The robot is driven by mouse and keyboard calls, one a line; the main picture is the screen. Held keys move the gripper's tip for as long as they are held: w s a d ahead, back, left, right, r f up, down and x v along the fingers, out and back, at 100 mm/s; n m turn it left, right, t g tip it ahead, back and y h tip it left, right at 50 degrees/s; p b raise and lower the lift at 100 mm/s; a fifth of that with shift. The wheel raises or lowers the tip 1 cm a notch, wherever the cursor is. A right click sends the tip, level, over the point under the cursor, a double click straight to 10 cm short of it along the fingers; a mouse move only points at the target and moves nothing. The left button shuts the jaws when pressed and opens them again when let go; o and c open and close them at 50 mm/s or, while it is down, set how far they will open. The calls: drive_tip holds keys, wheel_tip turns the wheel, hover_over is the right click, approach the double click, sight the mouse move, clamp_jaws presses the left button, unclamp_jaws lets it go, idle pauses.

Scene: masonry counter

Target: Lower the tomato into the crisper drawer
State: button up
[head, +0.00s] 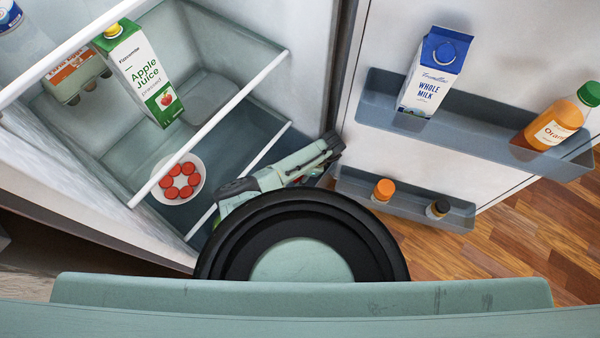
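My arm reaches from the right across the fridge opening, and my gripper (226,198) is at its left end, low in the fridge by a white front edge. Its fingers are mostly hidden behind my own arm and body, so whether they are open or shut does not show. I cannot make out a single tomato; whether one is in my gripper is hidden. The crisper drawer cannot be told apart clearly; the lowest part of the fridge is largely covered by my arm and body.
A white bowl (157,192) with several red round pieces sits left of my gripper. Apple juice (140,75) and an egg carton (75,75) stand on the shelf above. The open door, right, has a bin (470,130) with milk (432,75) and orange juice (555,125), and a lower bin (410,204) with bottles.

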drive_tip(key=shift+f+b, duration=0.6)
drive_tip(key=shift+f, duration=0.3)
idle(0.5)
drive_tip(key=o, duration=1.3)
drive_tip(key=v, duration=1.2)
drive_tip(key=shift+r, duration=0.1)
drive_tip(key=shift+w+a, duration=0.1)
